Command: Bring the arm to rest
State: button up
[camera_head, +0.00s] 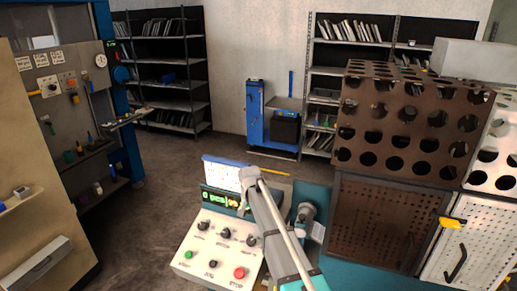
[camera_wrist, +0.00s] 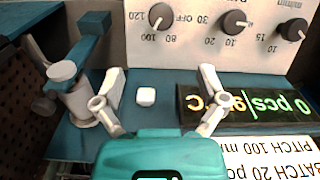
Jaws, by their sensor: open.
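My arm (camera_head: 277,230) reaches from the bottom of the head view up over the control panel. My gripper (camera_head: 243,201) is at its end, beside the green-lit display; its fingers are small and partly hidden there. In the wrist view my gripper (camera_wrist: 163,76) is open, with its two pale fingers spread wide apart. Nothing is held between them. A small white block (camera_wrist: 146,97) shows between the fingers on the teal surface; I cannot tell how far below them it is.
The control panel (camera_head: 207,239) has several knobs and a red button (camera_head: 239,272). A display (camera_wrist: 250,107) and a printed card (camera_wrist: 268,156) lie close to one finger. A grey post (camera_wrist: 68,92) stands beside the other. A brown perforated cabinet (camera_head: 372,215) rises right of my arm.

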jog(key=s+d+f+n+b, duration=0.1)
jog(key=s+d+f+b, duration=0.1)
jog(key=s+d, duration=0.9)
jog(key=s+d+f+n+b, duration=0.1)
jog(key=s+d+f+b, duration=0.1)
jog(key=s+d, duration=0.8)
jog(key=s, duration=0.4)
jog(key=shift+s+d+f+n+b, duration=0.4)
jog(key=shift+c, duration=0.2)
jog(key=c, duration=0.4)
jog(key=shift+c, duration=0.2)
